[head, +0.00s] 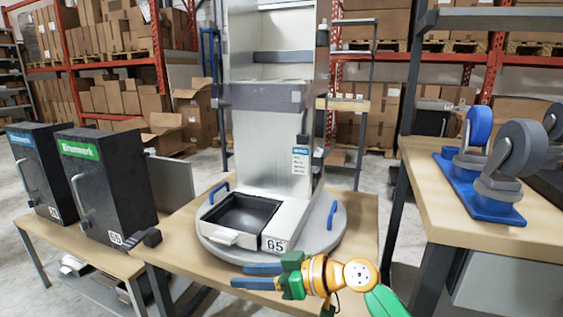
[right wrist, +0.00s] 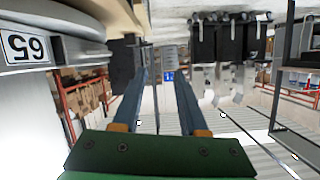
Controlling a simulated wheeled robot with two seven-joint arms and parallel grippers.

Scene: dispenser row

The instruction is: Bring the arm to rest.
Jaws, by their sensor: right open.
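My right gripper (head: 237,276) reaches in from the lower right, its two blue-grey fingers apart and pointing left. It is empty, in front of the round grey turntable (head: 325,238) at the near edge of the middle table. In the right wrist view the gripper (right wrist: 159,76) also shows apart fingers with nothing between them. A tall white dispenser (head: 262,150) stands on the turntable, with a black open tray (head: 243,215) at its foot and a label 65 (head: 276,244). The label also shows upside down in the right wrist view (right wrist: 24,47). My left gripper is not in view.
Two black dispensers (head: 100,185) stand on a low table at the left. Blue and grey caster wheels (head: 478,128) stand on a blue base on the right-hand table (head: 440,190). Shelves with cardboard boxes (head: 115,100) fill the back. Grey floor shows between the tables.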

